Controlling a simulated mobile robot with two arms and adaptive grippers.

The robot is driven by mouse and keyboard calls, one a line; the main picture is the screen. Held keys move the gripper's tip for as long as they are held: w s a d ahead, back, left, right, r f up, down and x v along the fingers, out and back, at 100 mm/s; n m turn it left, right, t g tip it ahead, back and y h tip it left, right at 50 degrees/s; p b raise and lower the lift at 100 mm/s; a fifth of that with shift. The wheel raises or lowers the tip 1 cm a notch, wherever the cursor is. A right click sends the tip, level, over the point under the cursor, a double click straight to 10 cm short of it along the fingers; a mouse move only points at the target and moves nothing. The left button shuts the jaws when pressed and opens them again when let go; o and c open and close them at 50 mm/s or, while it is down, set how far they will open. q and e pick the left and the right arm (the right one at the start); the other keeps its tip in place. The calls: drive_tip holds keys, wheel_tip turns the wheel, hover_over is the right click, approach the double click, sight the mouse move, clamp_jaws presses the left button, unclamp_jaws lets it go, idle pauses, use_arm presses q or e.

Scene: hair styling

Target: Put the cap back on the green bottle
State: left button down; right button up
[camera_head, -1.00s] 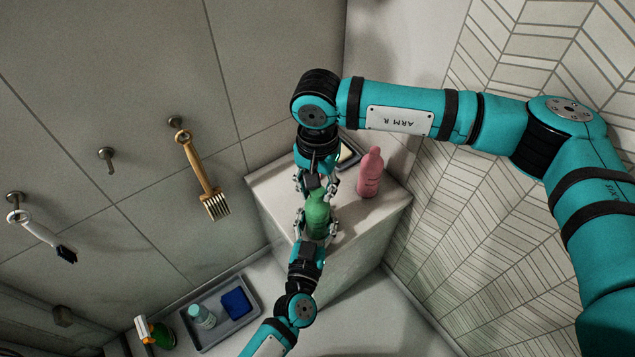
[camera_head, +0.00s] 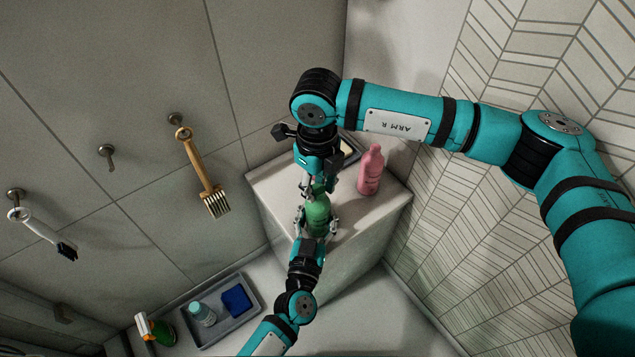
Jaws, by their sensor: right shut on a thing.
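The green bottle (camera_head: 317,214) stands upright on the white ledge (camera_head: 366,215). My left gripper (camera_head: 316,221) comes from below in the picture, with a finger on each side of the bottle's body; whether it presses on it is hard to tell. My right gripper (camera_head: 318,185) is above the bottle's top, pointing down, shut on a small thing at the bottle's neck. That is likely the cap, but the fingers mostly hide it, and I cannot tell whether it sits on the neck.
A pink bottle (camera_head: 370,171) stands right of the green one, and a dark-rimmed dish (camera_head: 348,152) lies behind. A grey tray (camera_head: 252,311) holds a pale bottle (camera_head: 202,313) and a blue sponge (camera_head: 237,301). A spray bottle (camera_head: 157,330) and hanging brushes (camera_head: 206,178) are at left.

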drive_tip(key=m, duration=1.5)
drive_tip(key=shift+m, duration=0.4)
drive_tip(key=m, duration=0.4)
drive_tip(key=shift+m, duration=0.4)
drive_tip(key=m, duration=0.2)
drive_tip(key=shift+m, duration=0.4)
drive_tip(key=m, duration=0.4)
drive_tip(key=shift+f, duration=0.1)
drive_tip(key=shift+m, duration=1.2)
